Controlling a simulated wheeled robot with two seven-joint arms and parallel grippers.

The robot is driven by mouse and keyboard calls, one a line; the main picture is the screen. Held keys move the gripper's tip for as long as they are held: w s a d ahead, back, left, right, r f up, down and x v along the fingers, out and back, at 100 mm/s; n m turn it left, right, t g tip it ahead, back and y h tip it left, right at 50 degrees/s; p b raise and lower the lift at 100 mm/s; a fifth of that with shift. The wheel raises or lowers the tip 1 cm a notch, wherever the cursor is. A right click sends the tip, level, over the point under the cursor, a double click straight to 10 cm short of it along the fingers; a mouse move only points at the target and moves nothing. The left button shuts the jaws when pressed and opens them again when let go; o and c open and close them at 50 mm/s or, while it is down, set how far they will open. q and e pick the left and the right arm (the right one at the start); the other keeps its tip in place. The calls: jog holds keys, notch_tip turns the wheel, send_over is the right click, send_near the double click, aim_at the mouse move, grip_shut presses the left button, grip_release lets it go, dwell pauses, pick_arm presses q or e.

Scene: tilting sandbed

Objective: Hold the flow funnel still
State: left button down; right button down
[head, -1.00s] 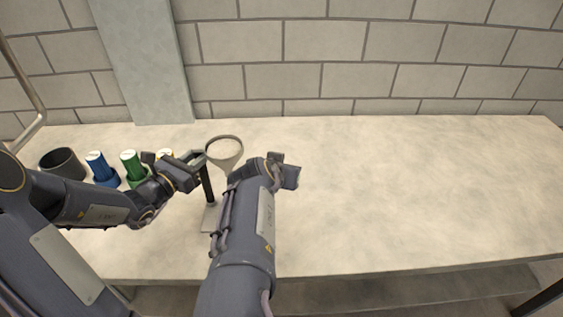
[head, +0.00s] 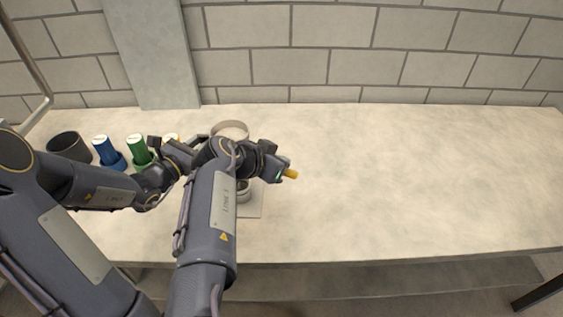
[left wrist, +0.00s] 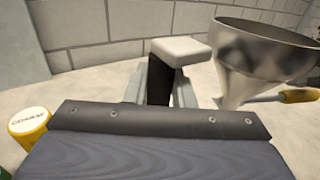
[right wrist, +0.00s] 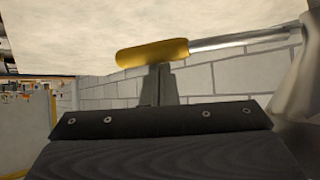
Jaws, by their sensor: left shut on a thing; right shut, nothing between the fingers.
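The metal funnel (head: 230,127) stands over the table, partly hidden by my right arm; its cone also shows in the left wrist view (left wrist: 262,50). A yellow-handled metal rod (head: 290,174) extends from the funnel's side; its handle shows close up in the right wrist view (right wrist: 150,53). My left gripper (head: 196,150) is shut on the dark stand post with a pale top (left wrist: 180,50), beside the funnel. My right gripper (head: 277,167) is shut and empty, right at the yellow handle; I cannot tell if they touch. A round metal piece (head: 243,191) shows below my right arm, above a base plate (head: 250,210).
A dark cup (head: 68,145), a blue container (head: 107,150), a green one (head: 138,150) and a partly hidden yellow one (head: 172,137) stand at the left. It reads "COARSE" in the left wrist view (left wrist: 28,124). The table's right side (head: 420,170) is clear.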

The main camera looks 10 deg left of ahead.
jog(key=shift+w+a, duration=0.2)
jog(key=shift+w, duration=0.1)
notch_tip(320, 180, up, 10)
dwell(0.6)
